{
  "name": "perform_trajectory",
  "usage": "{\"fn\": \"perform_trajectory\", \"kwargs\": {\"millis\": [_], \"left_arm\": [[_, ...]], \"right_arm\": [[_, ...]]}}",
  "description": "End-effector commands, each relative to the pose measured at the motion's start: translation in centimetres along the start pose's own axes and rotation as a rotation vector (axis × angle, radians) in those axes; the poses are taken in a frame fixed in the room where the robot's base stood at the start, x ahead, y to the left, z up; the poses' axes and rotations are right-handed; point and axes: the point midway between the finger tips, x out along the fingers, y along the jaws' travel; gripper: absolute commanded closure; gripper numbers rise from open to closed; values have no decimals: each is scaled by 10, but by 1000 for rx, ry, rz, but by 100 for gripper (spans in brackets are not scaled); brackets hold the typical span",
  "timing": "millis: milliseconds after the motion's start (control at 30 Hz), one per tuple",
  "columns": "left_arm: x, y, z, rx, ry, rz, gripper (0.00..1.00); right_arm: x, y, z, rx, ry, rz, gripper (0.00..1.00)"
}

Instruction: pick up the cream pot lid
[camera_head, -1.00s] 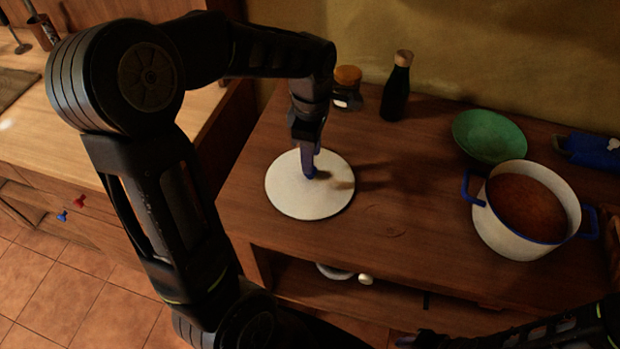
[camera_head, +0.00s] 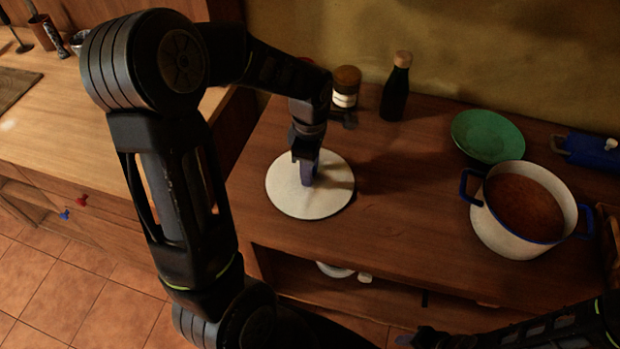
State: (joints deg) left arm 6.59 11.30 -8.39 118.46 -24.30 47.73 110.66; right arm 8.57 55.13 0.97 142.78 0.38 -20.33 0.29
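The cream pot lid (camera_head: 290,197) is a round, pale disc on the wooden counter, left of centre. My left gripper (camera_head: 308,180) points down over the middle of the lid, with its fingers at the lid's centre. The fingers hide the lid's knob, so I cannot tell whether they are shut on it. The lid appears to lie flat on the counter. My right gripper (camera_head: 410,340) shows only in part at the bottom edge, well away from the lid.
A cream pot with blue handles (camera_head: 489,229) holds brown food at the right. A green bowl (camera_head: 487,135) stands behind it, with a blue item (camera_head: 592,152) at far right. A dark bottle (camera_head: 395,93) and a jar (camera_head: 345,88) stand behind the lid. Counter between lid and pot is clear.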

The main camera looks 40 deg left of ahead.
Motion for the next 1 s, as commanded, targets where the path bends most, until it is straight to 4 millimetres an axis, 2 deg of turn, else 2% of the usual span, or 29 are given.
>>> {"fn": "perform_trajectory", "kwargs": {"millis": [67, 500, 1000], "left_arm": [[0, 0, 0, 0, 0, 0, 65], [0, 0, 0, 0, 0, 0, 100], [-1, 0, 0, 0, 0, 2, 100]], "right_arm": [[0, 0, 0, 0, 0, 0, 64], [0, 0, 0, 0, 0, 0, 64], [0, 0, 0, 0, 0, 0, 64]]}}
